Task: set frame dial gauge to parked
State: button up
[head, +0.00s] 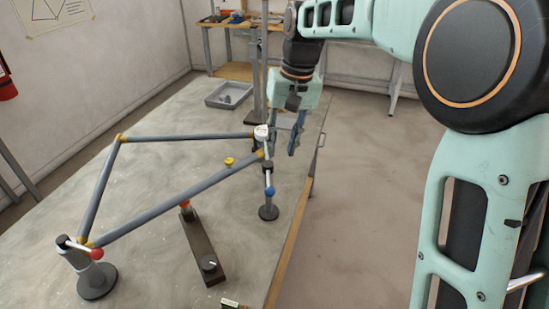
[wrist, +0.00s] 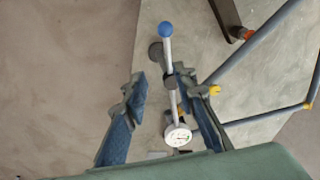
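The dial gauge (head: 261,132) has a small white face and sits at the right corner of the blue-grey tube frame (head: 165,200). It also shows in the wrist view (wrist: 178,137), low between my fingers. A pale rod runs from near the gauge to a blue ball knob (wrist: 165,29), which also shows below the gauge in the head view (head: 270,192). My gripper (head: 284,138) is open, with blue-padded fingers, just right of the gauge. In the wrist view its fingers (wrist: 160,82) lie apart on either side of the rod. Whether either finger touches is unclear.
The frame stands on a grey table with round-based posts (head: 97,283) at left and right. A grey tray (head: 229,94) sits behind. The table's right edge is close to my gripper, with open floor beyond.

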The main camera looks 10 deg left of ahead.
aim_at(270, 183)
jog(key=shift+m+g, duration=0.4)
jog(key=shift+m, duration=0.3)
jog(key=a+f, duration=0.1)
jog(key=f, duration=0.2)
jog(key=s+f+p, duration=0.1)
jog(key=f, duration=0.3)
jog(key=a+f, duration=0.1)
jog(key=f, duration=0.2)
jog(key=shift+s+a+f, duration=0.2)
jog(key=shift+a, duration=0.1)
jog(key=shift+c, duration=0.2)
grip_shut()
